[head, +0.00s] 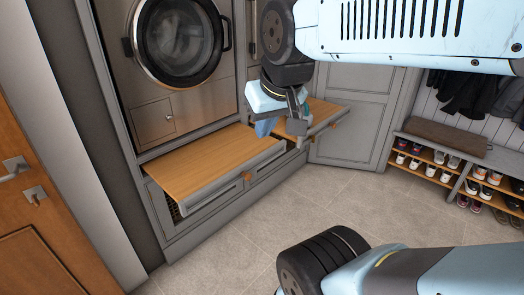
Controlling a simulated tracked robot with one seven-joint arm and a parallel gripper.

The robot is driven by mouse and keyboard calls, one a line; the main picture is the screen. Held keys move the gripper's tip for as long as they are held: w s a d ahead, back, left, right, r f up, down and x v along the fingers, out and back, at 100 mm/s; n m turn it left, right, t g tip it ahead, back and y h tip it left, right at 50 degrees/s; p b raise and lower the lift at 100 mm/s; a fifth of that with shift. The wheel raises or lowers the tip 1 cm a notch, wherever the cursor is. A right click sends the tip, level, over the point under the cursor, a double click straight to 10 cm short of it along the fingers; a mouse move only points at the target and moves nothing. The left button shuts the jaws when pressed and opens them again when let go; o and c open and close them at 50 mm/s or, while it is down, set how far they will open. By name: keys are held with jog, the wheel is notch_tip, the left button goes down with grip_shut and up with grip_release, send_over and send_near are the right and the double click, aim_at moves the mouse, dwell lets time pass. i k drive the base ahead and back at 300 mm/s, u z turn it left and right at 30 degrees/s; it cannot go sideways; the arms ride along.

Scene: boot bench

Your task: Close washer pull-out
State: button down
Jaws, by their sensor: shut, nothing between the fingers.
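A pull-out (215,163) with a wooden top and grey front stands open below the front-loading machine (178,50) at the left. Its round wooden knob (247,176) is on the front. A second wooden-topped pull-out (322,112) to its right also stands open, with a knob (333,125) on its front. My arm partly hides it. I cannot tell for certain which one belongs to the washer. My gripper (268,130) is shut and empty, pointing down in front of the cabinet between the two pull-outs. I cannot tell whether it touches either one.
A tall grey cabinet door (352,110) stands right of the pull-outs. A bench (445,138) with shoes on its shelves and coats (475,95) above is at the right. A wooden door (40,230) is at the left. The tiled floor (215,262) before the cabinet is clear.

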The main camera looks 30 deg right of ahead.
aim_at(194, 174)
jog(key=u, duration=0.1)
jog(key=i, duration=1)
jog(key=z, duration=0.1)
